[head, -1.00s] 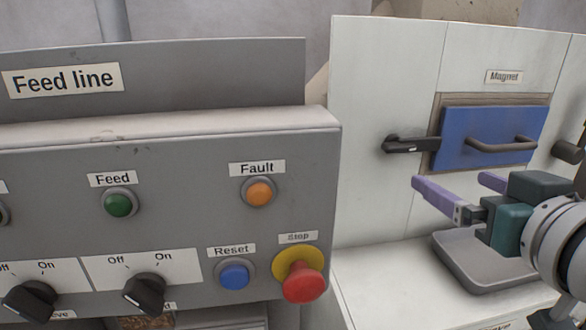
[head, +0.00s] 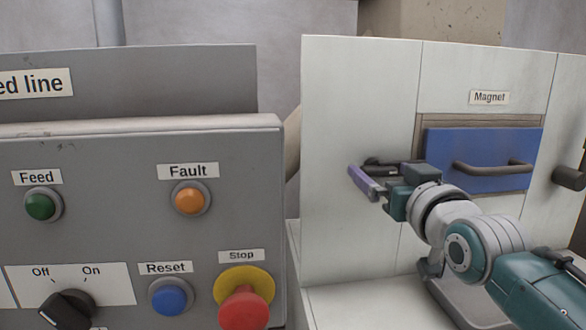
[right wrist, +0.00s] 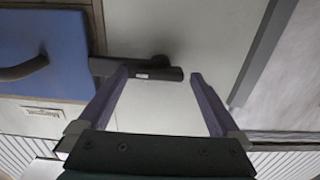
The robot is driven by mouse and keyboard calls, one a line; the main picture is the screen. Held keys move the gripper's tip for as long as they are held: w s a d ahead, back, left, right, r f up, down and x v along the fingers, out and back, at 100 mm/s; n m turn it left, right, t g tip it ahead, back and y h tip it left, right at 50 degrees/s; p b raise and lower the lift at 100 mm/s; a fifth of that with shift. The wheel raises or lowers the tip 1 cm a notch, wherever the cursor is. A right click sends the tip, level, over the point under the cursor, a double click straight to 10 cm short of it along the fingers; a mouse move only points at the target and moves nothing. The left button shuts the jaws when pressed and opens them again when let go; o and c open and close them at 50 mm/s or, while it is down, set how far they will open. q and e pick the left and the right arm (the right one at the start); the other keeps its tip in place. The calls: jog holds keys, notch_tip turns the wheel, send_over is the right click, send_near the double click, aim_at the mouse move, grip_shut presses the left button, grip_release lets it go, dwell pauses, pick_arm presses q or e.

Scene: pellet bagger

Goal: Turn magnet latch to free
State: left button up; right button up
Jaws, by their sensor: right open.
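The magnet latch is a dark bar beside the blue magnet drawer (head: 475,150). In the right wrist view the latch (right wrist: 165,74) lies level, with its pivot on the pale panel and one end over the drawer's frame. My right gripper (head: 360,170) is open with purple fingers, in front of the latch in the head view, and partly hides it. In the right wrist view my right gripper (right wrist: 159,76) has its fingertips on either side of the latch's pivot end. Whether they touch it I cannot tell. My left gripper is not in view.
A grey control panel (head: 110,240) stands at the left with a red stop button (head: 244,307), a blue reset button (head: 170,298) and a black Off/On knob (head: 66,309). The drawer has a dark handle (head: 495,168). A dark knob (head: 568,178) sticks out at the far right.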

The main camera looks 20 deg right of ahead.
jog(key=shift+w+d, duration=0.1)
jog(key=shift+w, duration=0.2)
jog(key=shift+c, duration=0.4)
jog(key=c, duration=1.2)
